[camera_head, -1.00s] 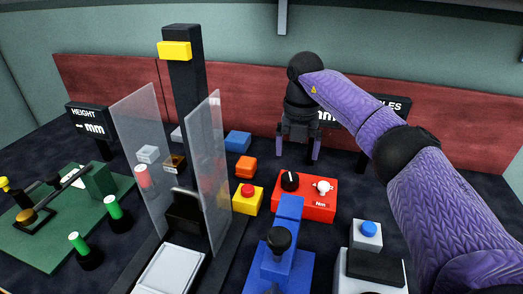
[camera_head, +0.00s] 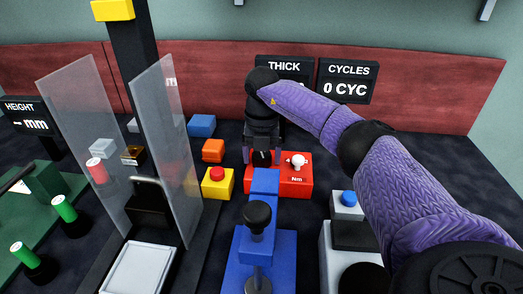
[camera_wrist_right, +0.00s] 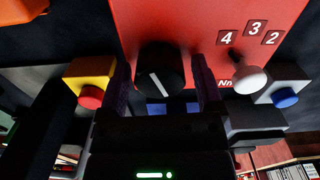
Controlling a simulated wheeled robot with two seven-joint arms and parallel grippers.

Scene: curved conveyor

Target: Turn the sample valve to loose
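A red box (camera_head: 293,185) marked Nm carries a black round knob (camera_head: 262,158) and a white lever knob (camera_head: 296,160). No label names the sample valve, so I cannot tell for sure which control it is. My right gripper (camera_head: 263,150) is over the black knob. In the right wrist view the black knob (camera_wrist_right: 158,75), with a slanted white line, sits between the two fingers of my right gripper (camera_wrist_right: 160,90). The fingers are apart, with a small gap beside the knob. The white knob (camera_wrist_right: 248,78) is right of them, near number plates. My left gripper is not in view.
A yellow box with a red button (camera_head: 217,183) stands left of the red box. A blue stand with a black knob (camera_head: 257,215) is in front. A blue button (camera_head: 349,199) is to the right. Clear panels (camera_head: 165,140) rise at the left.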

